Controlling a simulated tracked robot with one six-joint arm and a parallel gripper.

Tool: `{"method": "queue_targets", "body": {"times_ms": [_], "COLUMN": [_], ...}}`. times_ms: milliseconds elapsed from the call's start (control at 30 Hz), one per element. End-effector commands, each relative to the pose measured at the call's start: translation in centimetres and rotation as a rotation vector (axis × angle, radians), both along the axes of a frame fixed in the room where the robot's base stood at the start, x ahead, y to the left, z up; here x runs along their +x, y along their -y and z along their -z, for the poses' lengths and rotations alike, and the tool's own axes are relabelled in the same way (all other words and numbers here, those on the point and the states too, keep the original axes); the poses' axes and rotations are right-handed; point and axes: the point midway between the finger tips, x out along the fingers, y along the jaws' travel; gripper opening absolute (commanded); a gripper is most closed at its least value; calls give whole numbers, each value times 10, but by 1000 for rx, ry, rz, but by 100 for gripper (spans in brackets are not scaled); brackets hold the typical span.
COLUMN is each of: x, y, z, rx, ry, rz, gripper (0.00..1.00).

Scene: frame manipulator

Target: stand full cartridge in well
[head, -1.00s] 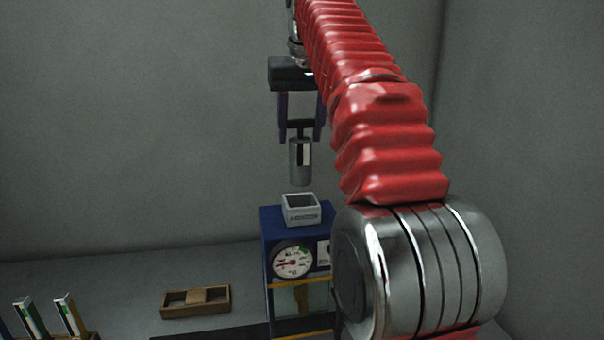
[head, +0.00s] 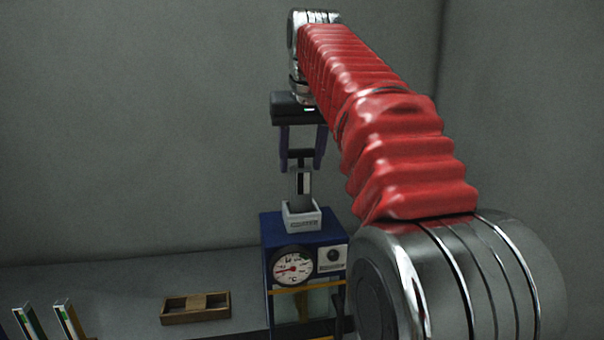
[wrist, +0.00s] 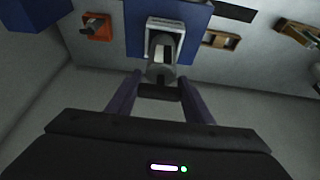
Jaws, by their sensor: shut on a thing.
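A grey cylindrical cartridge (head: 302,183) with a black and white gauge strip on its side hangs upright below my gripper (head: 300,166). My gripper is shut on its dark top handle. The cartridge's lower end is inside the light grey square well (head: 302,222) on top of the blue machine (head: 280,240). The well's front wall hides the lower end, so I cannot tell whether it touches the floor. In the wrist view, the cartridge (wrist: 160,72) lies beyond my gripper (wrist: 158,92) and overlaps the well (wrist: 164,24).
The blue machine has a round dial (head: 293,267) on its front. A wooden tray (head: 195,307) with a crosspiece lies to its left. Several upright strips stand at the lower left, one of them white-faced (head: 68,320). An orange block (wrist: 97,27) shows in the wrist view.

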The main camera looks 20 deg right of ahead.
Motion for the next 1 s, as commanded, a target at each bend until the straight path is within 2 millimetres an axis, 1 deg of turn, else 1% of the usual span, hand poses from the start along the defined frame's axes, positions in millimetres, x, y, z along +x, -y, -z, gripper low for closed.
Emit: {"method": "queue_targets", "body": {"times_ms": [333,733,767,1000], "x": [-1,0,0,0], "y": [0,0,0,0], "z": [31,35,35,35], "rx": [0,0,0,0], "ry": [0,2,0,0], "rz": [0,0,0,0], "gripper": [1,1,47,64]}}
